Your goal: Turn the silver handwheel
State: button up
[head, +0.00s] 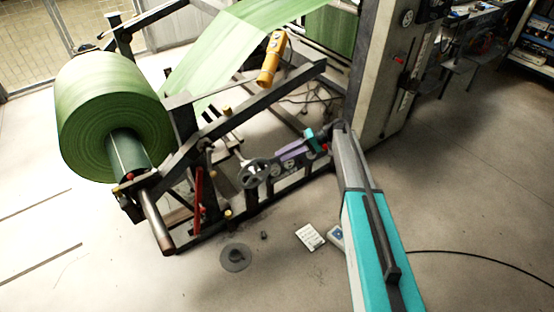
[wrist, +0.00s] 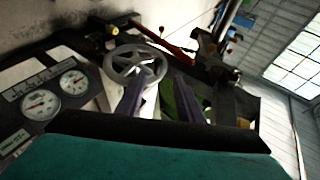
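The silver handwheel (wrist: 118,58) is a spoked ring in the upper left middle of the wrist view. In the head view the handwheel (head: 253,175) shows dark and small on the low frame of the stand. My gripper (wrist: 160,82) has two purple fingers spread apart with nothing held between them. The left finger overlaps the lower right part of the wheel in the picture; I cannot tell whether they touch. In the head view my gripper (head: 281,156) is just right of and above the wheel, pointing left.
Two round gauges (wrist: 42,104) sit on a panel left of the wheel. A green roll (head: 85,115) hangs on the stand at left, its web running up right. A red lever (head: 198,195) stands left of the wheel. A grey cabinet (head: 380,80) is at right.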

jog(key=shift+w+d+r, duration=0.15)
jog(key=shift+d+r, duration=0.15)
jog(key=shift+d, duration=0.35)
